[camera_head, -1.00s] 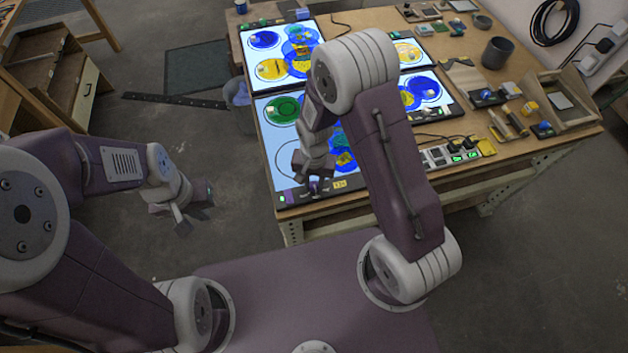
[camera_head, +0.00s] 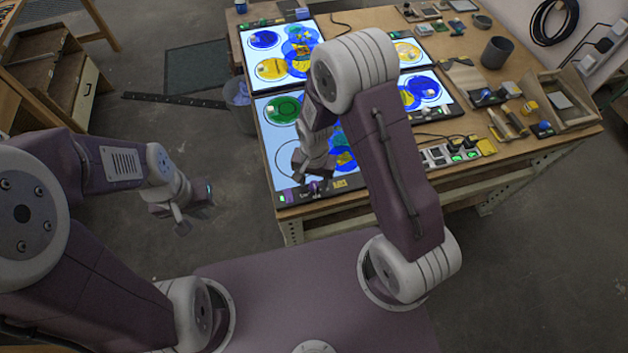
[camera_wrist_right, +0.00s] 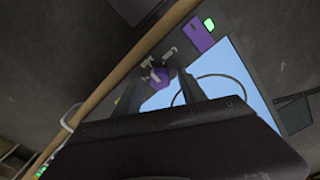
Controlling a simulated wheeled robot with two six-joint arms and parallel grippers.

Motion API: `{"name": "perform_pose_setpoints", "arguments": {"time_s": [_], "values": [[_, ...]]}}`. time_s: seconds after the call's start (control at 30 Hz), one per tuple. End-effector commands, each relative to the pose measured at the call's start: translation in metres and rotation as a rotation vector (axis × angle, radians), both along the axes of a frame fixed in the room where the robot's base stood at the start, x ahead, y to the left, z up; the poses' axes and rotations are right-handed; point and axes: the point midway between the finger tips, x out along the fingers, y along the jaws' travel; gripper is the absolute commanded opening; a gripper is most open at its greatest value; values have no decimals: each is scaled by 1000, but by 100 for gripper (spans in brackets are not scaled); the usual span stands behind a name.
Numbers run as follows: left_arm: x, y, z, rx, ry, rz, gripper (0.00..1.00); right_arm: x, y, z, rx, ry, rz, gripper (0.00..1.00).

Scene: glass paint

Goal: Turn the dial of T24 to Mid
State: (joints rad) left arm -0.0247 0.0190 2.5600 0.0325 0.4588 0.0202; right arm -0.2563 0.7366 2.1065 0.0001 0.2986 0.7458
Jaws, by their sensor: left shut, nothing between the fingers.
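The lit panel (camera_head: 275,163) nearest me lies at the table's front left corner, with a dark control strip along its front edge. A small purple dial (camera_wrist_right: 159,79) stands on that strip in the right wrist view. My right gripper (camera_wrist_right: 160,68) is at the dial, with one finger on each side of it; whether both fingers touch it I cannot tell. In the head view the right gripper (camera_head: 312,172) hangs over the strip and partly hides the dial. A yellow tag (camera_head: 340,183) is beside it, too small to read. My left gripper (camera_head: 182,222) is shut and empty, over the floor.
More lit panels (camera_head: 268,45) with blue, yellow and green glass lie behind. A power strip (camera_head: 448,155), a wooden tray (camera_head: 572,110) and a dark cup (camera_head: 497,52) are to the right. A bin (camera_head: 240,100) stands left of the table.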

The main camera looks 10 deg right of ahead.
Motion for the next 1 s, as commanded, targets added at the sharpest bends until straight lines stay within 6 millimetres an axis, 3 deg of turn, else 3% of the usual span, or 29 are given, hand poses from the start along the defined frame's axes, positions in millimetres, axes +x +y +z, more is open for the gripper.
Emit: {"name": "perform_pose_setpoints", "arguments": {"time_s": [0.17, 0.4, 0.53, 1.0], "values": [[0, 0, -1, 0, 0, 0, 0, 1, 0, 9, 0, -4, 0, 48], [0, 0, -5, 0, 0, 0, 0, 1, 1, 62, 1, -6, 0, 48], [0, 0, -6, 0, 0, 0, 0, 1, 0, 82, 1, -4, 0, 48], [0, 0, -6, 0, 0, 0, 0, 0, 0, 91, 0, 0, 0, 48]]}}
